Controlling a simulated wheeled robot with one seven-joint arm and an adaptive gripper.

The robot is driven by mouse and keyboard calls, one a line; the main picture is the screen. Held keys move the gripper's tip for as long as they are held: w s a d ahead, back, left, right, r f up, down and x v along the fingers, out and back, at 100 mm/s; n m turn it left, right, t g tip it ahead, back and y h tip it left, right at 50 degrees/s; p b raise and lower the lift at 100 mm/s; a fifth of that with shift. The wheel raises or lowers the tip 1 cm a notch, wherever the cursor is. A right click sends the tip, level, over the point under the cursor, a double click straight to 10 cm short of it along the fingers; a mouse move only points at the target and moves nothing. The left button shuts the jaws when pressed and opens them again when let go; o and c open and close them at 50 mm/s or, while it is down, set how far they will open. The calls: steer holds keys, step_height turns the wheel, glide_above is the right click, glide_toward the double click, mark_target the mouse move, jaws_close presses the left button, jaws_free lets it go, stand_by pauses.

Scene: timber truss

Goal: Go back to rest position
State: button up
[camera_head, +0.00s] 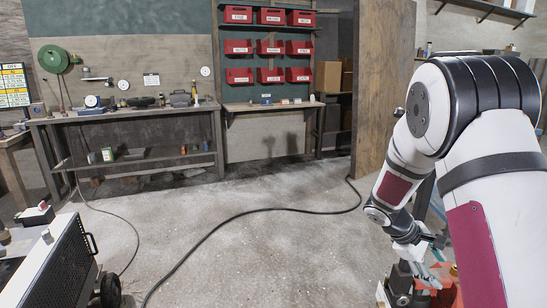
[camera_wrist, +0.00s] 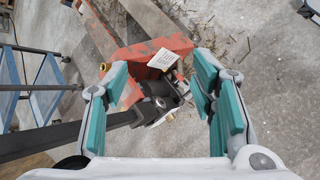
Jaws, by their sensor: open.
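My gripper (camera_wrist: 160,100) is open in the wrist view, with its two teal-padded fingers spread apart. Between and beyond the fingers is an orange-red tool-like object (camera_wrist: 158,55) with a white label, a dark body and a brass-coloured fitting. I cannot tell whether the fingers touch it; no grip on it shows. In the head view my arm bends down at the right, and my gripper (camera_head: 428,272) is low at the right, partly hidden by my own arm. An orange-red part (camera_head: 447,275) shows just beside it.
Timber beams (camera_wrist: 100,35) and a blue-shelved metal frame (camera_wrist: 50,75) are near the gripper. A workbench (camera_head: 125,117) stands at the back left, red bins (camera_head: 238,47) hang on the wall, and a black cable (camera_head: 255,211) crosses the open concrete floor. A wooden panel (camera_head: 383,80) stands behind my arm.

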steer(key=s+a+r+m+y, duration=0.25)
steer(key=s+a+r, duration=0.25)
steer(key=s+r, duration=0.35)
steer(key=s+a+r+m+y, duration=0.1)
steer(key=s+a+r+m, duration=0.25)
steer(key=s+r, duration=0.45)
steer(key=s+a+r+m+t+y, duration=0.1)
steer(key=s+a+y, duration=0.2)
steer(key=s+a, duration=0.5)
steer(key=s+a+m+y, duration=0.15)
steer(key=s+a, duration=0.35)
steer(key=s, duration=0.8)
step_height(320, 180, up, 24)
steer(key=t+p, duration=0.4)
steer(key=p, duration=1.8)
steer(key=shift+w+d+n+y, duration=0.25)
steer(key=shift+w+n+y, duration=0.05)
steer(key=shift+n, duration=0.05)
